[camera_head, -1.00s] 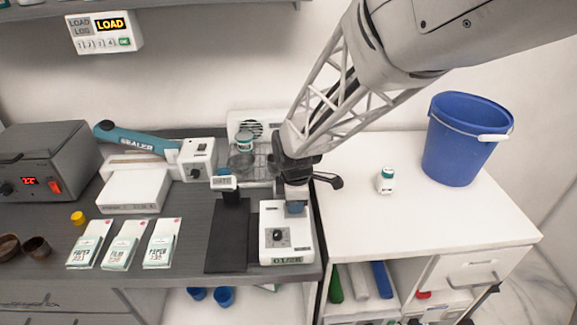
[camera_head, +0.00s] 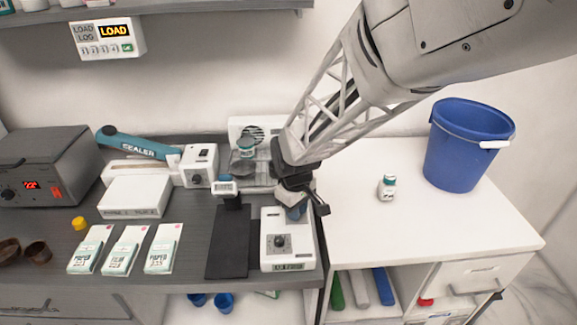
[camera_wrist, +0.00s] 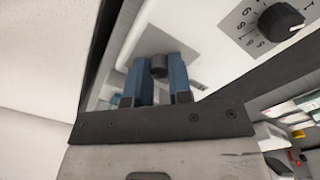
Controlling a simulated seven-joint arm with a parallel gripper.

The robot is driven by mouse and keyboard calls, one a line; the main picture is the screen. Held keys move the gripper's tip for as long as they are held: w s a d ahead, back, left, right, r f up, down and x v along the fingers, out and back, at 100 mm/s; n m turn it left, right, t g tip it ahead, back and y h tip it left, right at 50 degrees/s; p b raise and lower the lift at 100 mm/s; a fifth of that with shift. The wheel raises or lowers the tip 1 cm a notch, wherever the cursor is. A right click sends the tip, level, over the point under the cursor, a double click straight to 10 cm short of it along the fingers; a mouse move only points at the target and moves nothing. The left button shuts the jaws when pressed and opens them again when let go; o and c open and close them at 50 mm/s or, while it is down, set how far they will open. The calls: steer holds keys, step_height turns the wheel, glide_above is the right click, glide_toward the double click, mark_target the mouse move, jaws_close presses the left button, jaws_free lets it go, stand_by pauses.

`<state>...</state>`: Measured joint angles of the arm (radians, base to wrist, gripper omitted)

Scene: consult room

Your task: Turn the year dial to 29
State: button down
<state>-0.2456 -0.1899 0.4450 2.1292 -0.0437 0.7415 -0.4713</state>
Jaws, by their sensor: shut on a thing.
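The white date-stamp unit (camera_head: 271,225) stands at the right end of the dark bench. A dark front dial (camera_head: 280,242) sits on its top, above a small display (camera_head: 288,267) whose text is too blurred to read surely. My gripper (camera_head: 296,212) is over the back part of the unit. In the wrist view its two blue fingers (camera_wrist: 158,75) are shut on a small dark knob (camera_wrist: 159,62), one on each side. The front dial with printed numbers also shows in the wrist view (camera_wrist: 281,21), apart from the fingers. The knob is hidden in the head view.
A black mat (camera_head: 229,250) and a small stand (camera_head: 226,188) lie left of the unit. A sealer (camera_head: 140,145) and paper packets (camera_head: 126,250) are further left. The white counter (camera_head: 400,235) at right holds a small bottle (camera_head: 387,187) and a blue bucket (camera_head: 468,145).

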steer(key=shift+m, duration=0.3)
steer(key=c, duration=1)
jaws_free()
steer(key=shift+c, duration=0.2)
steer(key=shift+r, duration=0.1)
steer(key=shift+s+a+r, duration=0.1)
steer(key=shift+r, duration=3.75)
